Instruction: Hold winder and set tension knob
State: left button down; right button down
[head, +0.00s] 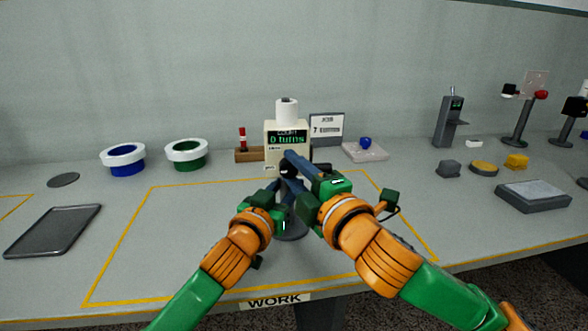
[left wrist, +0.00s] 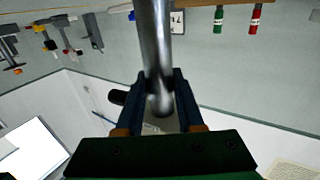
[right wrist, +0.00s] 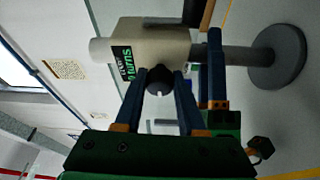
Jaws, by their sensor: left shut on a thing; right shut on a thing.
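The winder (head: 287,128) is a cream box with a green "0 turns" display and a white cylinder on top. It stands upright on a grey post (left wrist: 154,40) with a round dark base (right wrist: 277,60). My left gripper (head: 281,190) is shut on the post below the box. My right gripper (head: 291,160) is at the front of the box, shut on the dark round tension knob (right wrist: 160,80), which has a white mark.
A grey tray (head: 54,231) lies far left. A job sign (head: 327,128) and a pale block with a blue knob (head: 365,149) are behind right. Several small blocks and stands are farther right. The yellow-outlined work area is mostly clear.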

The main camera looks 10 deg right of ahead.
pick_arm(q)
jog(key=shift+d+f, duration=0.1)
pick_arm(e)
jog(key=m+t, duration=0.1)
jog(key=m, duration=0.2)
jog(key=m+t, duration=0.1)
jog(key=m, duration=0.1)
jog(key=shift+a+f+m, duration=0.15)
jog(key=shift+m, duration=0.25)
pick_arm(q)
jog(key=shift+f, duration=0.1)
pick_arm(e)
jog(key=m+t+h, duration=0.1)
jog(key=m, duration=0.2)
jog(key=m+t+h, duration=0.1)
jog(key=m, duration=0.2)
jog(key=shift+a+m+h, duration=0.1)
jog(key=shift+m+h, duration=0.2)
jog(key=c, duration=0.5)
grip_release()
jog(key=shift+f, duration=0.1)
jog(key=shift+f, duration=0.1)
